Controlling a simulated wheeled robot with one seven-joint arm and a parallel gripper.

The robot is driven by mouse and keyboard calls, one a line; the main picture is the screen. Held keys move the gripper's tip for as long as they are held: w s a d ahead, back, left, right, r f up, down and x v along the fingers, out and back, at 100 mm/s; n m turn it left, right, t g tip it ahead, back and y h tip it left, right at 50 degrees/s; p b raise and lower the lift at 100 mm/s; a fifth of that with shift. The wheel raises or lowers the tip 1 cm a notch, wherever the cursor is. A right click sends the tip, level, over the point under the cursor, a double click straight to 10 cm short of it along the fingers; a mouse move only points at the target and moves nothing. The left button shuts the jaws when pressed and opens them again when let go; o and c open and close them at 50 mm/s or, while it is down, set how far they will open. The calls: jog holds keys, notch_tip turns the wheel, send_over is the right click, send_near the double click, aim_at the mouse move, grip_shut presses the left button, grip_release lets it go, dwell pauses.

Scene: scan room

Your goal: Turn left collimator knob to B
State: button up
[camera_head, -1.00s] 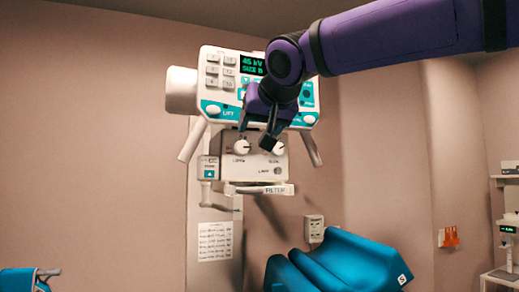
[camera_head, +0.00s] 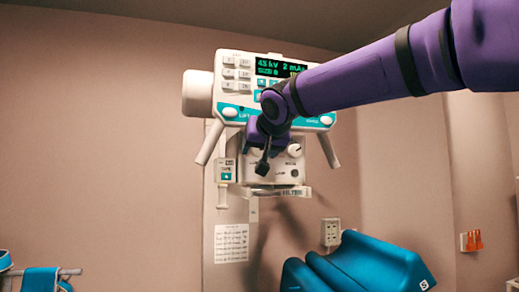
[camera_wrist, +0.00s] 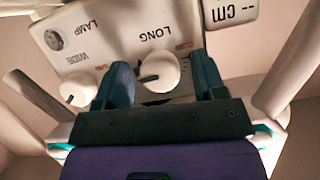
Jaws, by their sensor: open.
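The collimator panel (camera_head: 285,172) hangs under the x-ray head's control box. Its left knob is mostly hidden behind my gripper (camera_head: 266,152) in the head view. The wrist view is upside down and shows this white round knob (camera_wrist: 160,72), with LONG printed beside it, between the two fingers of my gripper (camera_wrist: 163,68). My gripper is open, a finger on each side; I cannot tell whether either finger touches the knob. A dark pointer mark on the knob points left in the wrist view. The right knob (camera_head: 294,150), marked WIDE, also shows in the wrist view (camera_wrist: 78,89).
The control box (camera_head: 240,75) with buttons and a green display is above the collimator. Angled handles (camera_head: 209,143) stick out at both sides. A tape box (camera_head: 225,170) hangs at left. A blue padded support (camera_head: 360,265) is below right.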

jog(key=c, duration=0.9)
jog(key=n+t+h, duration=0.1)
jog(key=n+h, duration=0.1)
jog(key=n, duration=0.2)
jog(key=n+t+h, duration=0.1)
jog(key=n+h, duration=0.1)
jog(key=n, duration=0.1)
jog(key=shift+a+f+n+t+h, duration=0.2)
jog(key=shift+n+t+h, duration=0.1)
jog(key=shift+n, duration=0.1)
dwell(0.5)
